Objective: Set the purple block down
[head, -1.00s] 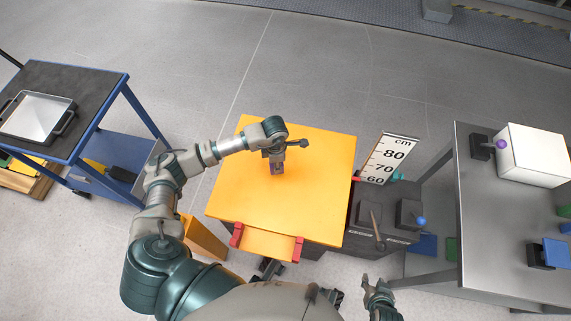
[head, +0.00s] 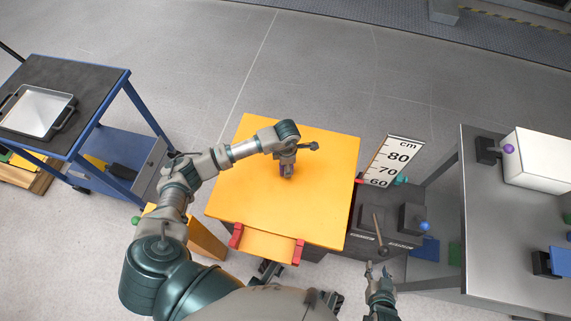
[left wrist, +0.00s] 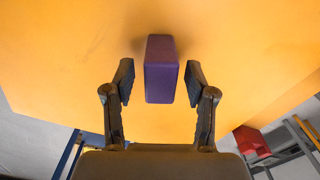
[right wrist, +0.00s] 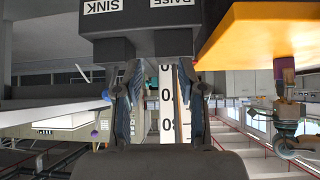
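The purple block (left wrist: 161,70) stands between the fingers of my left gripper (left wrist: 158,82), over the orange table top (left wrist: 245,50). A gap shows on each side of the block, so the left fingers are open and apart from it. In the head view the left gripper (head: 287,172) points down at the middle of the orange table (head: 235,190) and mostly hides the block. In the upside-down right wrist view the block (right wrist: 284,68) appears to touch the table top. My right gripper (head: 376,270) is open and empty at lower right; its parted fingers show in its wrist view (right wrist: 157,88).
Red clamps (head: 236,236) sit on the table's front edge. A height scale sign (head: 393,161) and dark lever boxes (head: 378,225) stand to its right. A grey bench (head: 490,225) holds a white box (head: 540,160). A blue cart with a tray (head: 38,112) is at left.

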